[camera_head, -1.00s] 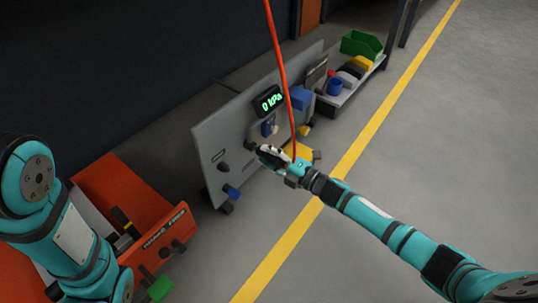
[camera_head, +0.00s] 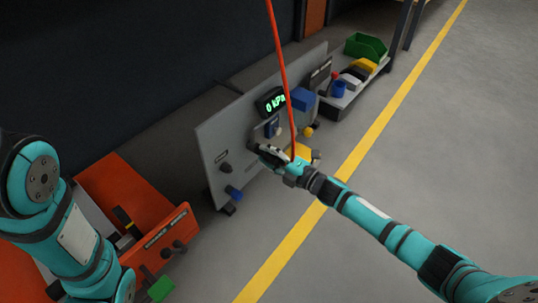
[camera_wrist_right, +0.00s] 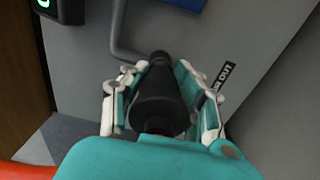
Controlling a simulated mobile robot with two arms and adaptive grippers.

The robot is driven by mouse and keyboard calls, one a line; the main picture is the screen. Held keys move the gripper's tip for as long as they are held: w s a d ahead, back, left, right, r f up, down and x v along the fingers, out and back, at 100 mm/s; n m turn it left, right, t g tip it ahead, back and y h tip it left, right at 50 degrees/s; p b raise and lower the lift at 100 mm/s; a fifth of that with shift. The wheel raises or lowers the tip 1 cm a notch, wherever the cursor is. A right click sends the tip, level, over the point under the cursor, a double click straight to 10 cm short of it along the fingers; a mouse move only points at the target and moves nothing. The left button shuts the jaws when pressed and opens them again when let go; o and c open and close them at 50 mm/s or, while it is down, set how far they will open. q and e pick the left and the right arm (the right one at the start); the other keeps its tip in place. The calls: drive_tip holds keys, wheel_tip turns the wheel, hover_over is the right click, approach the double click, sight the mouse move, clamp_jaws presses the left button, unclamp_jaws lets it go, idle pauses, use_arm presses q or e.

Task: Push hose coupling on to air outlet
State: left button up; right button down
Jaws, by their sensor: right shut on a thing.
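My right gripper (camera_head: 262,150) is at the face of the grey panel (camera_head: 225,125). In the right wrist view its fingers (camera_wrist_right: 160,85) are shut around the black hose coupling (camera_wrist_right: 158,105), which points at the panel. A red hose (camera_head: 281,70) hangs from above down to this gripper. Beyond the coupling's front is a dark round end (camera_wrist_right: 160,59), probably the air outlet, beside a label ending in "OUT" (camera_wrist_right: 225,75). Whether the coupling is seated on it cannot be told. My left arm shows at the left, its gripper out of frame.
A display (camera_head: 270,102) on the panel reads 0 kPa. A grey pipe (camera_wrist_right: 119,35) bends near the coupling. A blue box (camera_head: 303,99) is at the panel's right. An orange container (camera_head: 150,205) stands left. The floor to the right is clear.

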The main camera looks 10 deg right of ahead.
drive_tip(key=c, duration=0.9)
unclamp_jaws()
